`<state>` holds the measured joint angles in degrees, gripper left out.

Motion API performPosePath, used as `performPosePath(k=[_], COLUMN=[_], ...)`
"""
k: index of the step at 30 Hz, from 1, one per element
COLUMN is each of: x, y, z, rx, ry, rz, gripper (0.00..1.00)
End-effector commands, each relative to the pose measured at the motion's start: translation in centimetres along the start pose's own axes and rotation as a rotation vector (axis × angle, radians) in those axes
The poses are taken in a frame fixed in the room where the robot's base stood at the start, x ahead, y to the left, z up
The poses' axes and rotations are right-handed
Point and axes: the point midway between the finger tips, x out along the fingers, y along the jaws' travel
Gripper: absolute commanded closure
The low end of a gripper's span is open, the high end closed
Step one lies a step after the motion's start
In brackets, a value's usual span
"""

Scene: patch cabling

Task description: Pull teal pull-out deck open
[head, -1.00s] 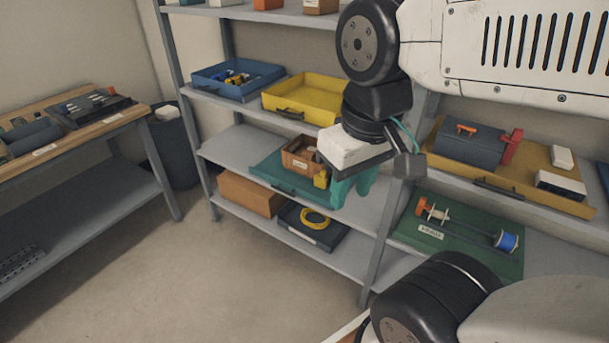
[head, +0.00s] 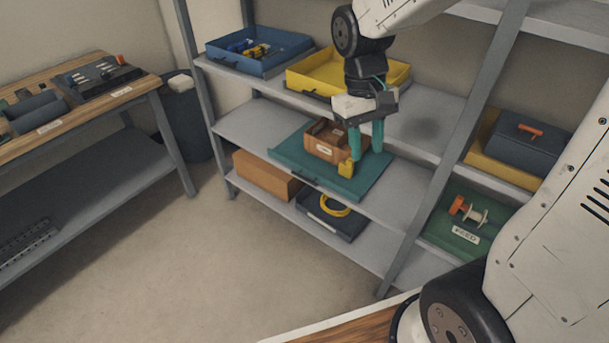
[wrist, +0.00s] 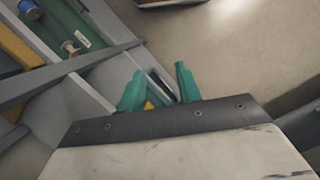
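The teal pull-out deck (head: 375,178) lies on the middle shelf, with a dark handle (head: 304,180) on its front edge. A brown box (head: 322,145) with a white label stands on it, and a small yellow object (head: 347,169) is near its front right. My gripper (head: 366,154), with teal fingers, shows over the deck's right part, right of the brown box and away from the handle. Its fingers are apart with nothing between them. In the wrist view, my gripper (wrist: 159,69) also shows spread fingers. I cannot tell whether a finger touches the deck.
Blue (head: 258,66) and yellow (head: 325,95) trays are on the shelf above. Below are an orange-brown box (head: 266,174) and a dark tray (head: 322,226) with a yellow coil. A shelf post (head: 450,150) stands to the right. The floor in front (head: 190,260) is clear.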

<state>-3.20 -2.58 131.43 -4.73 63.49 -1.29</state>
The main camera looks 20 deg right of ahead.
Motion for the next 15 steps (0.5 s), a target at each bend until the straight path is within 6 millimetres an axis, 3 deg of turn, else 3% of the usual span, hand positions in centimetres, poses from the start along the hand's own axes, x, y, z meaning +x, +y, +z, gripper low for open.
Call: performPosePath(k=[1,8,15], x=[1.2,7.4,16.7], y=[0.1,0.1,-0.4], z=[-2.3,-12.3,-22.8], rx=[-0.019,-0.113,-0.239], ry=[-0.021,-0.046,-0.017], rz=[0.010,0.056,0.104], gripper=[0.66,0.66,0.66])
